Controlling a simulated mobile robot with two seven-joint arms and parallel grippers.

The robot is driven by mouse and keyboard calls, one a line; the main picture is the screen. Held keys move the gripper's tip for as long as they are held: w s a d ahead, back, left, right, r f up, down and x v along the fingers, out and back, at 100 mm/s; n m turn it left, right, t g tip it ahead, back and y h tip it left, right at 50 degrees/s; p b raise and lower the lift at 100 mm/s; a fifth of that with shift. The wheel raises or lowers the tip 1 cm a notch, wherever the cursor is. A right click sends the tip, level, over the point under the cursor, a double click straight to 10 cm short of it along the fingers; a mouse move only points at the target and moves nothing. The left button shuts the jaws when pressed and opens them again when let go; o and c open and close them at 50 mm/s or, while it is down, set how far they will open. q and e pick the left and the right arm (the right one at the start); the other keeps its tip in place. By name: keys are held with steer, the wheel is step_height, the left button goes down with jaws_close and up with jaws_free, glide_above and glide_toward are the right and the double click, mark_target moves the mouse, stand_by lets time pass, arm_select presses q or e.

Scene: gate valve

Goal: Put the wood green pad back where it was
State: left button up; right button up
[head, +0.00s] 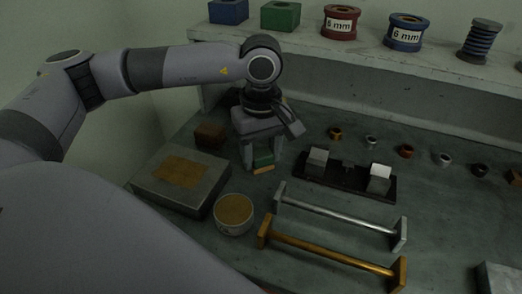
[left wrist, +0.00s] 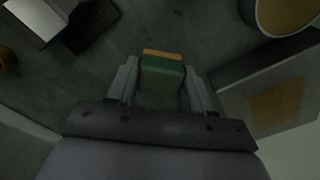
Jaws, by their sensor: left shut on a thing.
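The green pad (head: 263,159) has a wood-coloured layer along one edge. My left gripper (head: 262,163) is shut on it, with a finger on either side, over the bench behind the white round tub. In the left wrist view the pad (left wrist: 162,72) sits between the two fingers of my left gripper (left wrist: 162,80), its wood edge facing away from the palm. I cannot tell whether the pad touches the bench. My right gripper is not in view.
A grey block with a tan patch (head: 150,183) and a round tub with a tan top (head: 233,213) stand near the gripper. A brown block (head: 210,134) is behind left. A dark fixture (head: 345,181) and two bars, silver (head: 335,214) and brass (head: 330,253), lie right. Spools line the shelf (head: 340,52).

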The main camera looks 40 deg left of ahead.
mark_target(261, 152)
arm_select(q)
steer(key=shift+f, duration=0.1)
steer(key=o, duration=0.5)
steer(key=shift+f, duration=0.1)
steer(key=o, duration=0.4)
steer(key=shift+o, duration=0.2)
steer(key=shift+r, duration=0.2)
step_height(261, 152, up, 12)
